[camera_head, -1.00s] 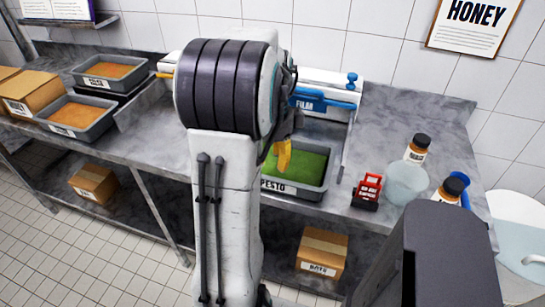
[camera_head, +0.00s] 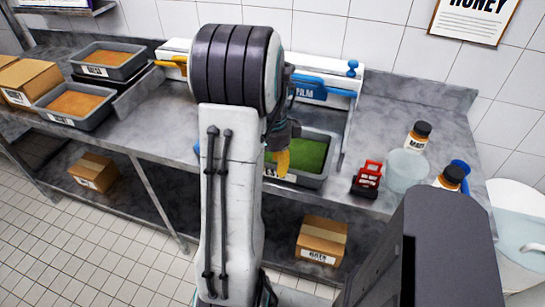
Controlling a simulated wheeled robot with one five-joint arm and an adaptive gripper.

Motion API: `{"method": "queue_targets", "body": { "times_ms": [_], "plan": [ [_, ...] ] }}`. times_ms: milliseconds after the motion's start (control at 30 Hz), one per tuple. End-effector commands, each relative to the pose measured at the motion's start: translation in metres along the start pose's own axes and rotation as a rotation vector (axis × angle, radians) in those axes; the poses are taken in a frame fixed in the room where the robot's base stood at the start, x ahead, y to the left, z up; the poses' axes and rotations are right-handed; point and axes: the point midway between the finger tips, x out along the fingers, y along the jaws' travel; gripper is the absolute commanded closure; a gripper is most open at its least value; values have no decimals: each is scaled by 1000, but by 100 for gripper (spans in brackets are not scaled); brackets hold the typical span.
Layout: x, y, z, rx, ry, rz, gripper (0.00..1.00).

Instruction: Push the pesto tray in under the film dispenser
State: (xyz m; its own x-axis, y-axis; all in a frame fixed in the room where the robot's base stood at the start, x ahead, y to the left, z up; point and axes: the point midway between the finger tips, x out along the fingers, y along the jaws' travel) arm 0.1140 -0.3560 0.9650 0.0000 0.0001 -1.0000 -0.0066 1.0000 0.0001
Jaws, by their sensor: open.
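The pesto tray (camera_head: 328,160) is a grey tray with green contents on the steel counter, just in front of the film dispenser. Its left part and most of its front label are hidden by my arm and gripper. The film dispenser (camera_head: 322,82) is white with a blue bar and a "FILM" label, at the back of the counter; its middle is hidden behind my arm. My gripper (camera_head: 281,163) is at the tray's near left side, with a yellow finger showing over the front rim. I cannot tell whether it touches the tray.
A red label device (camera_head: 367,179), a clear tub (camera_head: 407,171) and bottles (camera_head: 418,137) stand right of the tray. Grey trays with orange contents (camera_head: 75,105) and cardboard boxes (camera_head: 30,81) are at the left. The counter left of my arm (camera_head: 165,118) is mostly clear.

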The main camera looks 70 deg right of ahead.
Motion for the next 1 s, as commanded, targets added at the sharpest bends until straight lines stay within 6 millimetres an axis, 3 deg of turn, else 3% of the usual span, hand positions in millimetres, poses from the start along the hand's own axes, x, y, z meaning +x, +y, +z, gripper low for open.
{"method": "queue_targets", "body": {
  "times_ms": [400,433,900,1000],
  "plan": [
    [5,0,0,0,0,0,62],
    [5,0,0,0,0,0,58],
    [5,0,0,0,0,0,100],
    [5,0,0,0,0,0,100]
  ]
}}
